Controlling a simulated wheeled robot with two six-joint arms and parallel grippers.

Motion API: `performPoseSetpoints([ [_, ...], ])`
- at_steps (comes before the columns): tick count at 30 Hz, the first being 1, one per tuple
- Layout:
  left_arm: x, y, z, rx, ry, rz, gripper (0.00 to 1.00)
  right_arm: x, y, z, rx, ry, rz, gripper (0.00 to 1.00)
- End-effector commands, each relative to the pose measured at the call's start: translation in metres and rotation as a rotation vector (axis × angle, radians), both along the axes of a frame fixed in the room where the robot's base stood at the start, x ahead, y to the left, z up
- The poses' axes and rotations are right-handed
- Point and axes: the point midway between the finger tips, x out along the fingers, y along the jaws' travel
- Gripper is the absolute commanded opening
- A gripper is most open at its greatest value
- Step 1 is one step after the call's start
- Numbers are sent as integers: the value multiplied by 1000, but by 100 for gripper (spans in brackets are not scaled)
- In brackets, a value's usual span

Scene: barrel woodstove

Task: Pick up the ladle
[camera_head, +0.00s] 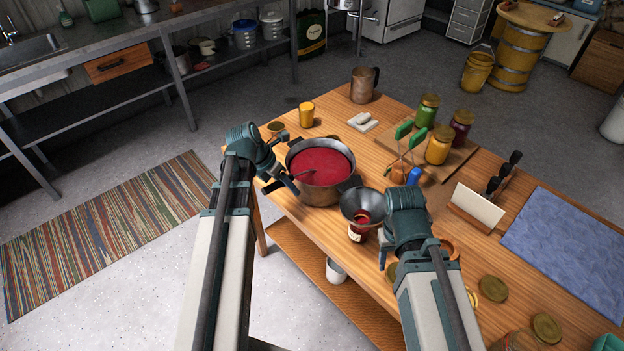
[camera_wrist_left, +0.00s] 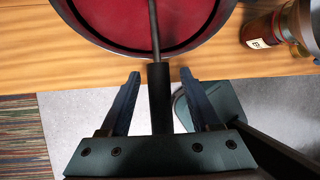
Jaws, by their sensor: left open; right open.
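The ladle (camera_head: 306,173) rests in a metal pot (camera_head: 318,190) of dark red liquid on the wooden table; its bowl is hidden in the liquid. In the left wrist view, the ladle's dark handle (camera_wrist_left: 159,98) sticks out over the pot's rim and past the table edge, between my left fingers. My left gripper (camera_head: 283,172) is open around the handle, with a gap on both sides; its fingers (camera_wrist_left: 158,82) also show in the left wrist view. My right gripper (camera_head: 384,248) is open at the table's near edge, partly hidden by its own arm.
A funnel (camera_head: 360,203) sits on a jar (camera_head: 357,233) right of the pot. A yellow cup (camera_head: 306,114), a copper mug (camera_head: 363,85) and lidded jars (camera_head: 438,145) stand farther back. A blue cloth (camera_head: 567,245) lies at right.

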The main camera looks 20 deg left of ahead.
Motion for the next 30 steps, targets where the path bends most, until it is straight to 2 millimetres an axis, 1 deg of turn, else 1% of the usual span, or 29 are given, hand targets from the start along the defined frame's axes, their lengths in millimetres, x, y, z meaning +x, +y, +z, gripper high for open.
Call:
performPoseSetpoints([
  [1,2,-2,-11,0,0,-1,63,0,0,-10,0,0,0,50],
  [2,2,-3,-12,0,0,-1,63,0,0,-12,0,0,0,50],
  [10,3,-4,-11,1,0,0,63,0,0,-11,0,0,0,50],
  [11,3,-4,-11,1,0,0,60,0,0,-11,0,0,0,50],
  [12,3,-4,-11,1,0,0,52,0,0,-11,0,0,0,50],
  [14,3,-4,-11,1,0,0,42,0,0,-11,0,0,0,50],
  [18,3,-4,-11,0,-1,1,16,0,0,-11,0,0,0,50],
  [21,3,-4,-11,0,-1,1,0,0,0,-11,0,0,0,50],
  [30,3,-4,-11,0,-1,1,0,0,0,-11,0,0,0,50],
])
